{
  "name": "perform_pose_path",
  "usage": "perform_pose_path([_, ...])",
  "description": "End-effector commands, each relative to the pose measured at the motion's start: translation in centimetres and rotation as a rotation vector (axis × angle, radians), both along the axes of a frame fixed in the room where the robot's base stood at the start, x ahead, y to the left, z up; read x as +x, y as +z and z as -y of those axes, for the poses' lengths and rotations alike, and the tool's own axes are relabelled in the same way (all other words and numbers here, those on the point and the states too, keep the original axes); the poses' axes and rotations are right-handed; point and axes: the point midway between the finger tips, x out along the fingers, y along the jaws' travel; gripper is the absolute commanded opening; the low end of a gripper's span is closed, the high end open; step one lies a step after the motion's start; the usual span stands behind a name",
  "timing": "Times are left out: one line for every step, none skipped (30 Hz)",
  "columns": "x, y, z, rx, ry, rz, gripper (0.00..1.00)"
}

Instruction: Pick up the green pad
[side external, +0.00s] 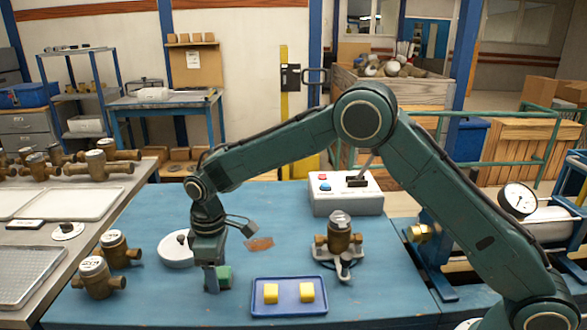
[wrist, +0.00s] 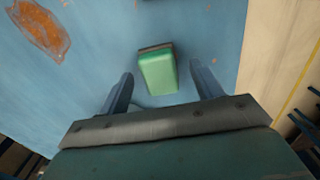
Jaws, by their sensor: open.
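The green pad (wrist: 158,72) is a small block with a brown layer along one edge, lying on the blue bench top (side external: 160,235). In the wrist view it sits just ahead of the fingers, roughly between their lines. My gripper (wrist: 163,85) is open, with one finger on each side and nothing between them but bench and the pad beyond. In the side view my gripper (side external: 212,288) points down at the bench, and the pad (side external: 224,277) shows at its right, partly hidden by it.
A blue tray (side external: 290,311) with two yellow blocks lies to the right. A brass meter on a stand (side external: 339,240) and a control box (side external: 345,194) stand further back. A white round disc (side external: 176,250) and brass meters (side external: 98,278) are left. An orange-brown patch (side external: 260,243) marks the bench.

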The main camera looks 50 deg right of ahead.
Motion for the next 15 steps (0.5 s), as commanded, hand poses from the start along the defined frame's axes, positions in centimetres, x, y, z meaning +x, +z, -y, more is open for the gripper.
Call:
perform_pose_path([-0.05,-0.53,0.02,-0.001,0.000,-0.003,0.65])
perform_pose_path([-0.03,-0.73,0.01,-0.001,0.000,-0.002,0.65])
perform_pose_path([-0.01,-0.91,0.01,-0.001,0.000,-0.001,0.65])
perform_pose_path([0.00,-1.01,0.00,0.000,0.000,0.000,0.65])
perform_pose_path([0.00,-1.07,0.00,0.000,0.000,0.000,0.65])
perform_pose_path([0.01,-1.11,-0.01,0.000,0.000,0.000,0.65])
perform_pose_path([0.01,-1.12,-0.01,0.000,0.000,0.000,0.65])
perform_pose_path([0.01,-1.11,-0.01,-0.001,0.000,0.001,0.65])
perform_pose_path([0.01,-1.10,-0.01,0.000,0.000,0.000,0.65])
perform_pose_path([0.00,-1.10,0.00,0.000,0.000,0.000,0.65])
perform_pose_path([0.00,-1.10,0.00,0.000,0.000,0.000,0.65])
perform_pose_path([0.00,-1.10,0.00,0.000,0.000,0.000,0.65])
perform_pose_path([0.00,-1.09,0.00,0.000,0.000,0.000,0.65])
perform_pose_path([0.00,-1.09,0.00,0.000,0.000,0.000,0.65])
perform_pose_path([0.00,-1.09,0.00,0.000,0.000,0.000,0.65])
